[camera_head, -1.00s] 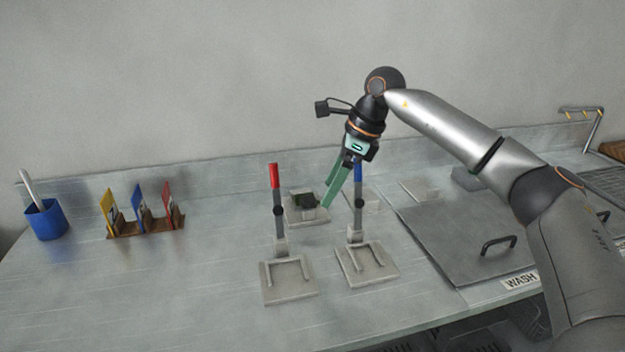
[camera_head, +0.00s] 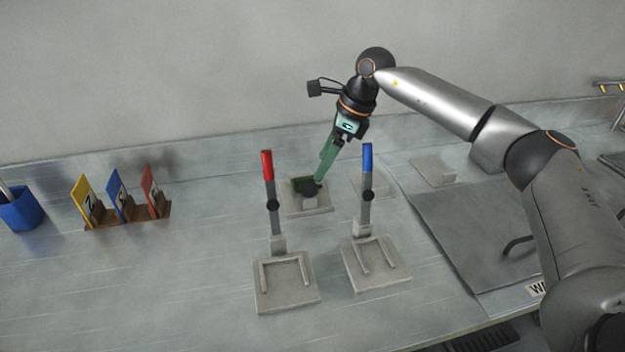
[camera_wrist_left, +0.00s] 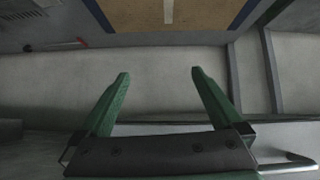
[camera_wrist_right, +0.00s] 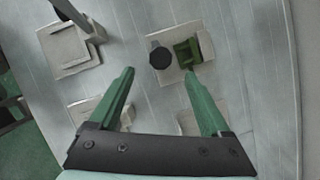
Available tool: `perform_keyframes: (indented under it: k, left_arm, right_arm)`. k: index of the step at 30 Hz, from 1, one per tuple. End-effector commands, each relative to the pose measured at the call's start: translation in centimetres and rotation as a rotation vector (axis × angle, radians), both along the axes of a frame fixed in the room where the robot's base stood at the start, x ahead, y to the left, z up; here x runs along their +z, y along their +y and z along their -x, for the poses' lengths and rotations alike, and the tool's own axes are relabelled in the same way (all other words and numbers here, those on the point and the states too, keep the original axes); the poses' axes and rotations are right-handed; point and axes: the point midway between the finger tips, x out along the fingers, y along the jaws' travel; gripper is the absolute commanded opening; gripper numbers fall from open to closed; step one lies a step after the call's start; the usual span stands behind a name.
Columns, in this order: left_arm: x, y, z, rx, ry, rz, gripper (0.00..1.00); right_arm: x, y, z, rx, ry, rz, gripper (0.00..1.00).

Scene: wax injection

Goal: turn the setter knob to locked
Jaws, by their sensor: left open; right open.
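A small dark knob (camera_head: 309,191) stands on a pale square plate (camera_head: 322,209) at the back middle of the bench, with a dark green piece beside it. In the right wrist view the round black knob (camera_wrist_right: 160,58) lies just ahead of the fingertips, left of the green piece (camera_wrist_right: 187,52). I cannot read its setting. My right gripper (camera_head: 322,176) reaches down to the plate; its open, empty fingers (camera_wrist_right: 160,75) appear either side of the knob's line. Whether they touch it I cannot tell. My left gripper (camera_wrist_left: 157,75) is open and empty, seen only in its wrist view.
A red-tipped lever (camera_head: 270,200) and a blue-tipped lever (camera_head: 366,195) stand upright on plates in front of the knob. A rack of coloured cards (camera_head: 127,213) and a blue cup (camera_head: 21,211) are at left. A grey lid (camera_head: 470,235) lies at right.

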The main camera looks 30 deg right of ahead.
Motion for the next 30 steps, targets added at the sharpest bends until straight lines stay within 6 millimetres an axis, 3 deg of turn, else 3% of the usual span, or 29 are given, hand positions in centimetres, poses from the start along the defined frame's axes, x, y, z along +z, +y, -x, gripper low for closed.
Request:
perform_keyframes:
  k: [3,10,23,30]
  left_arm:
    - [0.0,0.0,0.1,0.0,0.002,0.0,1.0]
    - [0.1,0.0,0.1,0.0,0.001,0.0,1.0]
    - [0.1,0.1,0.0,0.0,-0.001,-0.001,1.0]
    - [0.1,0.1,0.0,0.0,-0.002,-0.001,1.0]
  right_arm:
    - [-2.4,0.8,-0.5,0.001,0.003,0.0,0.81]
    - [-5.4,1.8,-1.3,0.0,0.001,0.0,0.81]
    - [-6.3,2.1,-1.6,0.001,-0.001,-0.001,0.81]
    - [-6.3,2.1,-1.6,0.001,-0.001,-0.001,0.54]
